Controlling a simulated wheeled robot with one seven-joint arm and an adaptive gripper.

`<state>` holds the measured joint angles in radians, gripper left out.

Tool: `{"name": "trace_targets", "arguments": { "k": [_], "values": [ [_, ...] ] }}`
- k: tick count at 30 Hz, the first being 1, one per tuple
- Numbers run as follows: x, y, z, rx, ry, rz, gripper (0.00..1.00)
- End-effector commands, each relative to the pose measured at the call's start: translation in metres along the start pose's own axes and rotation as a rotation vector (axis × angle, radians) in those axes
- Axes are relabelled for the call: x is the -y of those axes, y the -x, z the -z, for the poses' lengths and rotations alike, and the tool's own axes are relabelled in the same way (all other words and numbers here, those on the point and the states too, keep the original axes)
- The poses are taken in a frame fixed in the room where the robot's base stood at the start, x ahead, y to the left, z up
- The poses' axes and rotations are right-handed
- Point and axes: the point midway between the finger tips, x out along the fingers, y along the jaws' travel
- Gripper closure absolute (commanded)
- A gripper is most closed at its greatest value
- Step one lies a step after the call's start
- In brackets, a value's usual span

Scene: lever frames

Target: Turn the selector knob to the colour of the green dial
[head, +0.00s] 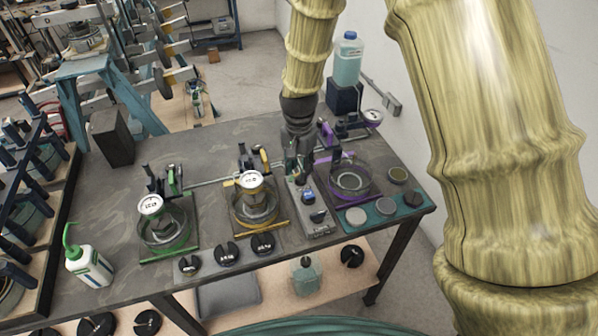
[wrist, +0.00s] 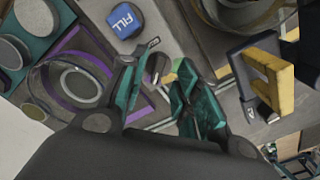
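The green dial (head: 150,205) is a white-faced gauge above a glass vessel in a green frame, left on the bench. The grey selector panel (head: 319,230) stands between the yellow and purple stations. My gripper (head: 299,158) is over the back part of this panel, pointing down. In the wrist view my gripper (wrist: 167,62) has its two dark green fingers apart. A round grey selector knob (wrist: 156,70) shows partly between them, with a small yellow patch (wrist: 170,78) beside it. The fingers hide much of the knob, so its pointing direction and any contact cannot be told.
A blue FILL button (wrist: 124,20) sits on the panel near the fingers. A yellow lever (wrist: 270,75) stands on one side and the purple frame (wrist: 68,42) on the other. The yellow dial (head: 251,180) and purple dial (head: 373,116) flank the panel. A bottle (head: 90,267) stands front left.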

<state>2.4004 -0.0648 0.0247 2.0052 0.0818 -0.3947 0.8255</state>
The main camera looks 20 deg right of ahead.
Motion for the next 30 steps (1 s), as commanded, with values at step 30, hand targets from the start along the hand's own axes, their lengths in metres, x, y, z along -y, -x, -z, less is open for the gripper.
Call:
{"name": "trace_targets", "arguments": {
  "k": [30],
  "values": [
    [0.0,-0.033,0.0,0.0,0.001,0.0,1.0]
  ]
}}
